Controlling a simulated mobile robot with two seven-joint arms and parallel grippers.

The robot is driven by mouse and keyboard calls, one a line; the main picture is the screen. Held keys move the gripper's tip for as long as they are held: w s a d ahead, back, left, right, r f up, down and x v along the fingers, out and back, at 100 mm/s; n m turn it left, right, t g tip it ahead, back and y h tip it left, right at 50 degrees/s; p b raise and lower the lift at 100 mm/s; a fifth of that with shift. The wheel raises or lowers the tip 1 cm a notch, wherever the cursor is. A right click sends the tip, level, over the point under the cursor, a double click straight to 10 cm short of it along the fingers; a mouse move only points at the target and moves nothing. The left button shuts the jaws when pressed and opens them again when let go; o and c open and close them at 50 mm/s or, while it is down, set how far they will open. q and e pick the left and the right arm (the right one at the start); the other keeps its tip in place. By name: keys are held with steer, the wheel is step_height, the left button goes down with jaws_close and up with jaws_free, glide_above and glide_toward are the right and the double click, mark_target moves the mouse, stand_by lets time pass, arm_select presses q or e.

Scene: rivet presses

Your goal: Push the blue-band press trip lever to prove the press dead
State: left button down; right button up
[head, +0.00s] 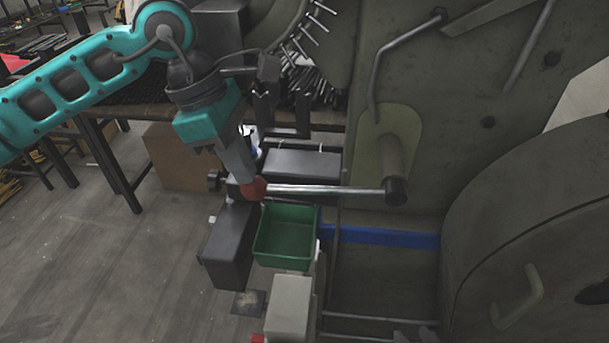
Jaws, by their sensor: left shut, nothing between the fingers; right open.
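The trip lever (325,189) is a silver rod that runs nearly level from a dark pivot on the press to a red knob (253,189) at its left end. A blue band (385,237) crosses the press body (450,110) below the lever. My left gripper (247,178) comes down from the upper left and is shut with nothing held. Its fingertips are right at the red knob and partly overlap it in the picture. I cannot tell whether they touch it.
A green bin (286,237) sits just below the lever. A pale box (289,307) stands in front of it, and a dark block (230,246) is to its left. A large round guard (540,230) fills the right side. Open floor (110,270) lies at the left.

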arm_select(q)
steer(key=shift+f, duration=0.2)
steer(key=shift+f+b, duration=0.75)
steer(key=shift+b, duration=0.15)
steer(key=shift+f, duration=0.15)
steer(key=shift+f+b, duration=0.75)
steer(key=shift+b, duration=0.15)
